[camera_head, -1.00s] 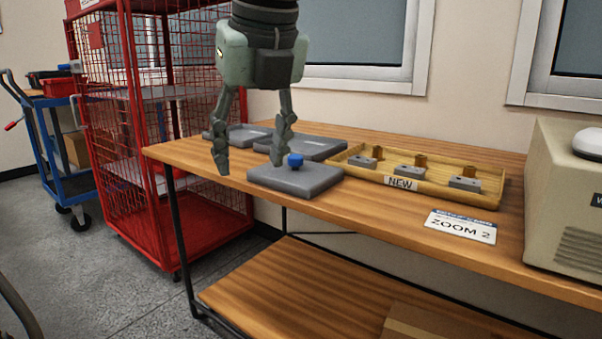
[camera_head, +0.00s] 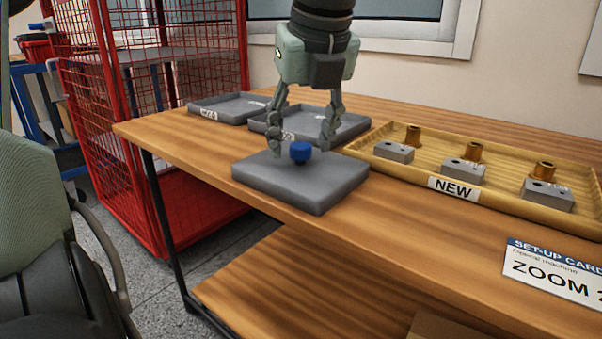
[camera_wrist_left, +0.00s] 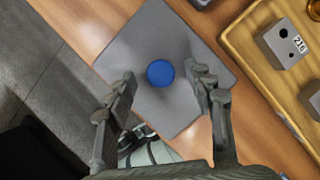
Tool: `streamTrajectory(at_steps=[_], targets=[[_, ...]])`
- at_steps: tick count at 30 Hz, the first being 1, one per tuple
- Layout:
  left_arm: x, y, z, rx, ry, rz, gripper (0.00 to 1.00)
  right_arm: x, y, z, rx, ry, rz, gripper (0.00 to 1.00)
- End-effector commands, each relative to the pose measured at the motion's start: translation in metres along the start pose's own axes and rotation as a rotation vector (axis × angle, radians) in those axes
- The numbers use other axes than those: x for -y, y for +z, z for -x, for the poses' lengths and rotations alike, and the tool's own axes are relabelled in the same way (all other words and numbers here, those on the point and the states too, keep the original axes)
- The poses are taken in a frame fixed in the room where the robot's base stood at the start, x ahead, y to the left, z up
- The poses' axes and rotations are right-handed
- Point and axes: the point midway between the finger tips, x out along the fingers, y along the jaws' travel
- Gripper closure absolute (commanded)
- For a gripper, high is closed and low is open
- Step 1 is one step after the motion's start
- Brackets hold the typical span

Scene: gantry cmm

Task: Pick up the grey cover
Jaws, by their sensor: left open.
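The grey cover (camera_head: 300,183) is a flat square slab with a blue knob (camera_head: 300,151) at its middle. It lies on the wooden table near its front edge. My left gripper (camera_head: 301,152) is open and points down over the cover, with its fingers on either side of the knob in the head view. In the left wrist view the cover (camera_wrist_left: 180,105) shows with the blue knob (camera_wrist_left: 160,73) just beyond the two open fingertips (camera_wrist_left: 162,80). I cannot tell whether the fingers touch the cover. My right gripper is not in view.
Two grey trays (camera_head: 228,107) (camera_head: 350,126) sit behind the cover. A yellow tray (camera_head: 400,171) marked NEW, holding grey blocks and brass pieces, is to its right. A set-up card (camera_head: 555,272) lies front right. A red cage (camera_head: 170,110) stands left of the table.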

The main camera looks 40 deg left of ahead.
Motion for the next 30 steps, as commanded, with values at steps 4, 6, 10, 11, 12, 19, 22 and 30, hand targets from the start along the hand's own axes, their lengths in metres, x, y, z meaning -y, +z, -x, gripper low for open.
streamTrajectory(at_steps=[4,6,10,11,12,19,22,30], targets=[[0.0,0.0001,-0.0089,0.001,-0.002,0.001,0.47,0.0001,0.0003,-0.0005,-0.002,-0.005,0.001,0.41],[0.0,0.0003,-0.0089,0.001,-0.002,0.001,0.47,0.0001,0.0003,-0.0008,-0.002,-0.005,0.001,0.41],[-0.0001,0.0003,-0.0087,0.001,-0.001,0.001,0.48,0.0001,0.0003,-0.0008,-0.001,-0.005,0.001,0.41],[-0.0001,0.0003,-0.0087,0.001,-0.001,0.001,0.52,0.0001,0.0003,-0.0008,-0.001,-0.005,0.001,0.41],[0.0,0.0003,-0.0086,0.001,-0.001,0.001,0.57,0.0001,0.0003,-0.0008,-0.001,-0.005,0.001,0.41],[-0.0001,0.0003,-0.0085,0.001,-0.001,0.001,0.86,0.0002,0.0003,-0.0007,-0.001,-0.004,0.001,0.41],[0.0,0.0003,-0.0085,0.001,-0.001,0.001,0.98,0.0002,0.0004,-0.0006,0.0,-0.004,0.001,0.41],[0.0,0.0005,-0.0082,0.002,-0.002,0.001,1.0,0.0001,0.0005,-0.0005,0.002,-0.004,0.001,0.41]])
